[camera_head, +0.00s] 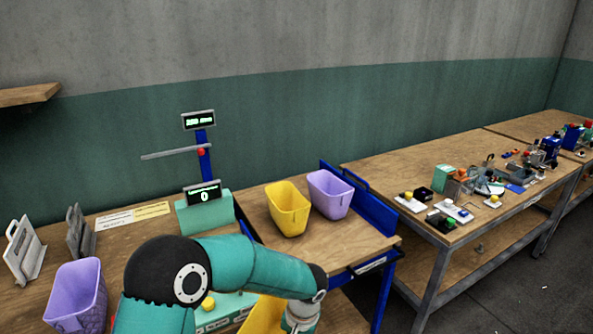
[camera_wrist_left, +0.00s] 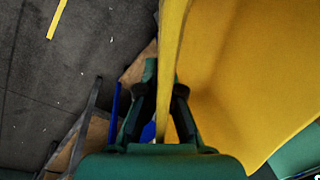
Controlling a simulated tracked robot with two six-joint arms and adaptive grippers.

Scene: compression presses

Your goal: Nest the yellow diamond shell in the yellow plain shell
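A yellow shell (camera_head: 288,208) with smooth-looking walls stands upright on the wooden top of the blue-framed stand. Another yellow shell (camera_head: 262,316) shows only in part at the bottom of the head view, beside my left gripper (camera_head: 300,318). In the left wrist view this shell's wall (camera_wrist_left: 245,70) fills the right side, its rim running between the fingers of my left gripper (camera_wrist_left: 165,95). The fingers look closed on that wall. Its outer pattern is hidden, so I cannot tell whether it has diamonds. My right gripper is out of view.
A lavender shell (camera_head: 330,193) stands close beside the upright yellow shell. A lavender textured shell (camera_head: 78,290) is at lower left. A teal press with a display (camera_head: 204,212) stands behind my left arm. The right workbench (camera_head: 400,170) holds several small devices.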

